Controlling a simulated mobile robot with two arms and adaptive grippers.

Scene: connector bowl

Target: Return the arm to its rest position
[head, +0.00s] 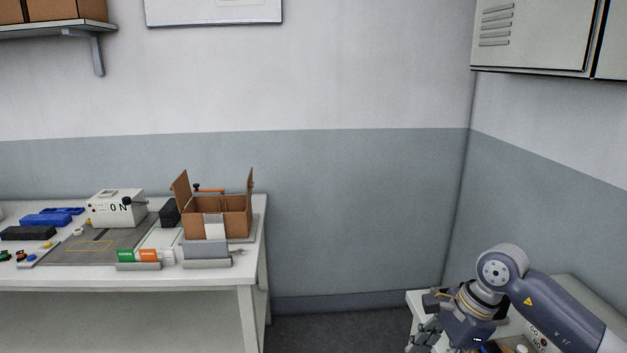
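My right arm comes in from the lower right corner, bent at a grey joint, with its wrist hanging over a pale surface. My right gripper (422,340) points down and left at the bottom edge of the head view. Its fingers are dark and partly cut off by the frame, so I cannot tell whether they are open or shut or hold anything. My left arm and gripper are not in view. No connector bowl can be made out.
A white workbench (200,284) on the left bears an open cardboard box (234,222), a white device (112,209), blue bins (47,218) and small coloured parts. A wall cabinet (535,35) hangs at upper right. The floor (345,330) between bench and right-hand surface is clear.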

